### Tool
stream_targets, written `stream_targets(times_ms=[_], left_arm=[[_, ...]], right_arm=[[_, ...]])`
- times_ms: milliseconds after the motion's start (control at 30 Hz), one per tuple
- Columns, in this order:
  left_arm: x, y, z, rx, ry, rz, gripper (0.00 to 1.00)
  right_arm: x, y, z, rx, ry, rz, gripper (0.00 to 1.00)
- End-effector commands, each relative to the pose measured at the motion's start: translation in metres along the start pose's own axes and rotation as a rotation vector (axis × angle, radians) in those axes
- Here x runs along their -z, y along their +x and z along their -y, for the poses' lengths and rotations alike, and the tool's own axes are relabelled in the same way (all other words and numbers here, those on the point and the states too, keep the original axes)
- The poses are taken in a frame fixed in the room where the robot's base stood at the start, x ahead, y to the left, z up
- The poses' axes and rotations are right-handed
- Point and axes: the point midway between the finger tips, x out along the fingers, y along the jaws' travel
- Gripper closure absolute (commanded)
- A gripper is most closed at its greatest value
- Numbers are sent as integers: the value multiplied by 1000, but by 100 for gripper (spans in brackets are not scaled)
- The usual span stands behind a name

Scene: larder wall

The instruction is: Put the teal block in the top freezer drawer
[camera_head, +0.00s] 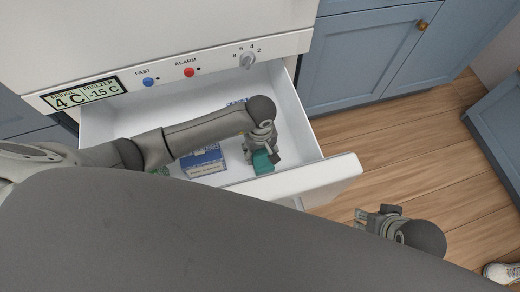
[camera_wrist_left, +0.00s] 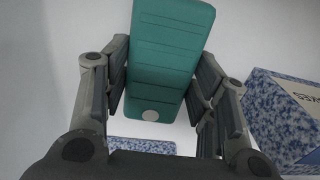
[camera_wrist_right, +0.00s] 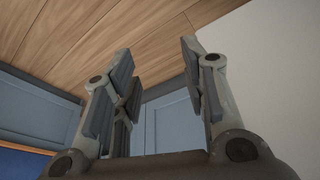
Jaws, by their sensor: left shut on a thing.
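The teal block (camera_head: 263,162) is inside the open white freezer drawer (camera_head: 312,150), near its right front. My left gripper (camera_head: 262,146) reaches into the drawer and is shut on the block. In the left wrist view the teal block (camera_wrist_left: 168,60) sits between both finger pads, with its long side running away from the palm. I cannot tell whether the block touches the drawer floor. My right gripper (camera_head: 366,216) is outside the drawer, above the wooden floor. In the right wrist view its fingers (camera_wrist_right: 160,90) are apart with nothing between them.
Blue cabinets (camera_head: 365,55) stand to the right.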

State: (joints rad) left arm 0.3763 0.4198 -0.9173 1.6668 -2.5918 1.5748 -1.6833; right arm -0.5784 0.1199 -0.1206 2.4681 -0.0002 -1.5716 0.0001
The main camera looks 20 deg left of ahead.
Motion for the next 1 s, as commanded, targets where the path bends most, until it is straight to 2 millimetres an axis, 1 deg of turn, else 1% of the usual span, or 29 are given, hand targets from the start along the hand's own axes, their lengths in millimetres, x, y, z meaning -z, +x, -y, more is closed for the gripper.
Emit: stream_targets(times_ms=[33, 167, 200, 467, 600, 633, 700, 767, 1000], left_arm=[[0, 1, 0, 0, 0, 0, 43], [0, 0, 0, 0, 0, 0, 26], [0, 0, 0, 0, 0, 0, 25], [0, 0, 0, 1, 0, 0, 25], [0, -6, 0, 1, 0, -1, 25], [1, -8, 0, 0, 0, -2, 25], [1, -18, 0, -2, 2, -4, 25], [1, -28, 0, -1, 1, -4, 25], [2, -77, 0, -2, 2, -5, 25]], right_arm=[[0, 0, 0, 0, 0, 0, 60], [0, 0, 0, 0, 0, 0, 60], [0, 0, 0, 0, 0, 0, 60], [0, 0, 0, 0, 0, 0, 60], [2, -5, 0, 0, 0, -3, 60], [2, -4, 0, 0, 0, -6, 60], [1, 10, 0, 1, 0, 8, 60], [1, 19, 1, 2, -1, 13, 60], [-4, 57, 2, 6, -3, 33, 60]])
